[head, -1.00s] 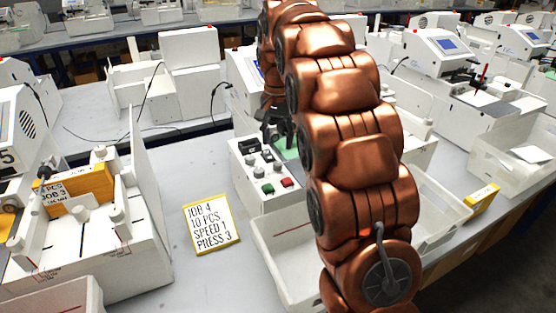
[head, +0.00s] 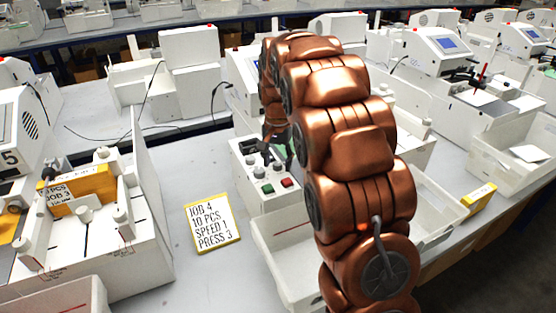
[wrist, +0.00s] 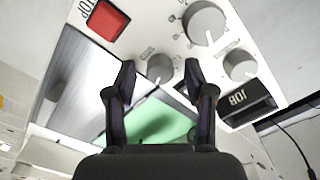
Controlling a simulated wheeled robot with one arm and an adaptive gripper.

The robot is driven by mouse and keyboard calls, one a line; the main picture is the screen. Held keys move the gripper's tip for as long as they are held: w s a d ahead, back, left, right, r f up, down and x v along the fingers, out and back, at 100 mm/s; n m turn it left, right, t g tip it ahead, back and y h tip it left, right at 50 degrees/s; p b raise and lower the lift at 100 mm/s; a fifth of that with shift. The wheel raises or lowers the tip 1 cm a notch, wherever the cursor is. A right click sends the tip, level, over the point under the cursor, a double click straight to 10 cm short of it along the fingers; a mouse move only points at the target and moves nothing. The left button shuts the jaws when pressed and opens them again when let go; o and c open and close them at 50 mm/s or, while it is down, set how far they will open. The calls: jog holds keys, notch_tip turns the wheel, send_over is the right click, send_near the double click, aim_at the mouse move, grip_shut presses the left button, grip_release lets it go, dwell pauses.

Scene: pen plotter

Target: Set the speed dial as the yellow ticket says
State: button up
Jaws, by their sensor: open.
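The yellow-edged ticket (head: 212,222) lies flat on the table and reads "JOB 4, 10 PCS, SPEED 1, PRESS 3". The white control panel (head: 246,172) stands right of it, carrying several dials and buttons. In the wrist view, a small grey dial (wrist: 160,67) appears between the fingertips of my gripper (wrist: 159,78). A larger dial (wrist: 204,22) and another small dial (wrist: 240,65) lie to its right. The labels are too small to tell which is the speed dial. My gripper is open and empty; contact with a dial cannot be told. In the head view, my gripper (head: 278,150) is above the panel.
A red STOP button (wrist: 105,18) and a JOB display (wrist: 250,100) flank the dials. The head view shows a green button (head: 267,188) too. A white bin (head: 285,250) stands in front of the panel. A neighbouring machine with a JOB 3 ticket (head: 58,198) is at left.

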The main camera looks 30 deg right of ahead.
grip_shut()
dwell(0.3)
jog(key=shift+f+b, duration=0.1)
jog(key=shift+b, duration=0.25)
jog(key=n+b, duration=0.2)
jog(key=n, duration=0.1)
jog(key=shift+f, duration=0.15)
jog(key=shift+n+b, duration=1.45)
jog(key=shift+n, duration=1.45)
jog(key=shift+r, duration=0.2)
